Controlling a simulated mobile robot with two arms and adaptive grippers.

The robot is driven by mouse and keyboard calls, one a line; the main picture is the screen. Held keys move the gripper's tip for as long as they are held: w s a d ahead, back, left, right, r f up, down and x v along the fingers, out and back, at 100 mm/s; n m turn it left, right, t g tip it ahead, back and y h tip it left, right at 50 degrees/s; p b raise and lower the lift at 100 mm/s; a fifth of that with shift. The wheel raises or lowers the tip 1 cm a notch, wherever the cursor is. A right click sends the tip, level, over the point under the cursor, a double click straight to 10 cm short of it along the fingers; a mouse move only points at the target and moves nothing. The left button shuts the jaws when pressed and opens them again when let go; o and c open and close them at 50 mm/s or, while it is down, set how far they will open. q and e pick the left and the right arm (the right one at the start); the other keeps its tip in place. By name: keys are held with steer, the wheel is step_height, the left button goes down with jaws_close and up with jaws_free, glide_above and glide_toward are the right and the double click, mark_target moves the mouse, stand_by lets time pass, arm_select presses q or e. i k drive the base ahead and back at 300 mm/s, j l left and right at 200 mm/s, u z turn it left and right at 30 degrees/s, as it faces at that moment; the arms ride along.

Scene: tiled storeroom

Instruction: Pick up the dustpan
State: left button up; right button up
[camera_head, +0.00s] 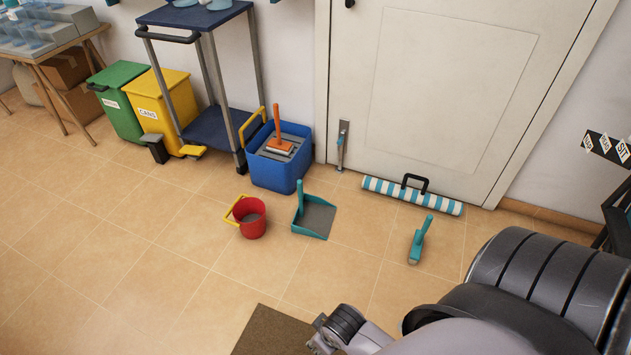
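The teal dustpan (318,217) with a grey inner face lies on the tiled floor near the middle of the head view. Its upright teal handle (300,194) stands at its left side. My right arm reaches in from the bottom right. Part of my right gripper (321,342) shows at the bottom edge, well below the dustpan in the picture and apart from it. Its fingertips are not clear, so I cannot tell whether it is open or shut. My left gripper is not in view.
A red bucket (253,228) stands just left of the dustpan, a blue bin (277,174) behind it. A teal brush (416,246) and a striped roll (387,187) by the door lie to the right. A brown mat (262,335) lies in front. Floor between is clear.

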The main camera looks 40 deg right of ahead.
mark_target(314, 217)
steer(key=z, duration=1.15)
steer(key=i+l+z, duration=0.1)
steer(key=i, duration=0.55)
